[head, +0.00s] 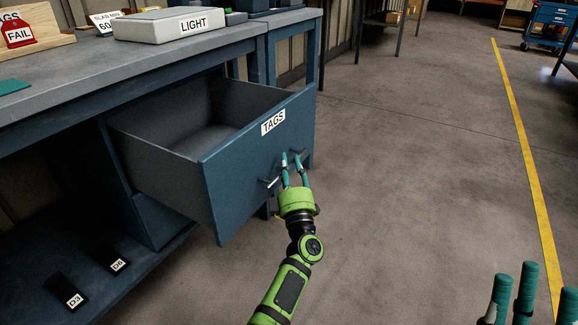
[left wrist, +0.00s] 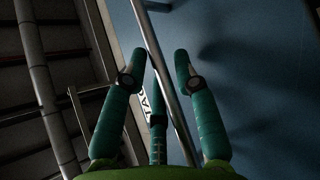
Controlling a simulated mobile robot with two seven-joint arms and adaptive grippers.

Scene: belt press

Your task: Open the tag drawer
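The tag drawer (head: 235,175) is pulled well out of the bench, and its grey inside looks empty. Its blue front bears a TAGS label (head: 273,122) and a thin metal bar handle (head: 269,182). My left gripper (head: 291,156) is at the handle, its fingers spread. In the left wrist view the handle bar (left wrist: 152,45) runs between the fingers of my left gripper (left wrist: 160,62), with gaps visible beside the fingertips. The drawer front (left wrist: 245,70) fills the right side there. My right gripper (head: 528,280) is at the lower right, fingers apart and empty, partly cut off.
On the bench top (head: 95,70) stand a box labelled LIGHT (head: 168,26) and a wooden holder with a red FAIL tag (head: 18,34). Dark items labelled D3 (head: 68,291) and D6 (head: 112,260) lie on the lower shelf. The floor (head: 420,150) to the right is clear.

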